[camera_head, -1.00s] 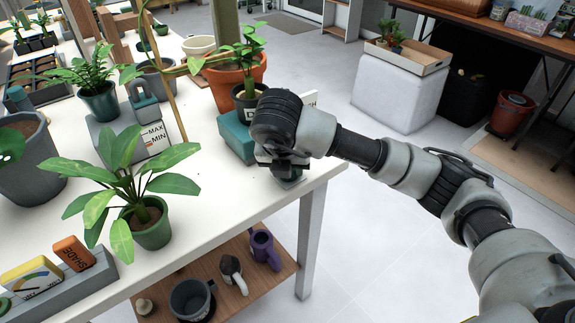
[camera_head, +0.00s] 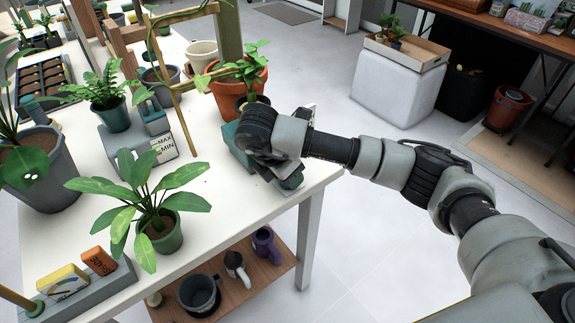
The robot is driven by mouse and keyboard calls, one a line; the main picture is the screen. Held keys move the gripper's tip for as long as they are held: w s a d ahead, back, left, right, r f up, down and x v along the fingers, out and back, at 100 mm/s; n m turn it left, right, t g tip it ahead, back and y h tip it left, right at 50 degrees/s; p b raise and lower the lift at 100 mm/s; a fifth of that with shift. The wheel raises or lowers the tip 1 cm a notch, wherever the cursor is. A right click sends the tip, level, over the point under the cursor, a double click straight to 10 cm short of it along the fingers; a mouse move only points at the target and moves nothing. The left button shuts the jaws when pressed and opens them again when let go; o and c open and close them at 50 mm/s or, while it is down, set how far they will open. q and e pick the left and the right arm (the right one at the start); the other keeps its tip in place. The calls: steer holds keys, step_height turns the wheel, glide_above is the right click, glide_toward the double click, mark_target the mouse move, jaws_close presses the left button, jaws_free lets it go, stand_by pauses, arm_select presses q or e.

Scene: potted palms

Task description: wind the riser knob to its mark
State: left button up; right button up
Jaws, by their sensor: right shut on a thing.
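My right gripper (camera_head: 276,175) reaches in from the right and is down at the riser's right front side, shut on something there. The wrist and fingers cover the spot, so the knob and any mark are hidden. A pale card edge (camera_head: 311,112) shows behind the wrist. My left gripper is not in view.
A green-potted broad-leaved plant (camera_head: 160,233) and a grey block with a MAX/MIN label (camera_head: 164,147) stand to the left. A terracotta pot (camera_head: 240,80) is behind. The table front is clear near the riser.

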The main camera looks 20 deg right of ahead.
steer(key=shift+r+m+g+p, duration=0.3)
steer(key=shift+m+g+p, duration=0.2)
steer(key=shift+m+p, duration=0.65)
steer(key=m+g+p, duration=0.1)
steer(key=m+p, duration=0.1)
steer(key=m, duration=0.1)
steer(key=shift+m, duration=0.35)
steer(key=shift+o, duration=1)
steer(key=m+g+p, duration=0.1)
steer(key=m+p, duration=0.1)
steer(key=shift+s+m, duration=0.15)
steer(key=shift+m, duration=0.25)
steer(key=m+y+p, duration=0.1)
steer(key=m+p, duration=0.1)
steer(key=p, duration=0.3)
steer(key=m+g+y+p, duration=0.1)
steer(key=m+p, duration=0.2)
steer(key=p, duration=0.2)
steer(key=m+g+p, duration=0.1)
steer(key=m+p, duration=0.1)
steer(key=p, duration=0.4)
steer(key=shift+s+r+m+y, duration=0.1)
steer(key=shift+s+m+y, duration=0.2)
steer(key=shift+m+y, duration=0.1)
steer(key=shift+c, duration=1)
steer(key=shift+f+m+g+p, duration=0.25)
steer(key=shift+m+p, duration=0.35)
steer(key=shift+p, duration=0.65)
steer(key=shift+f+p, duration=0.15)
steer(key=shift+p, duration=0.15)
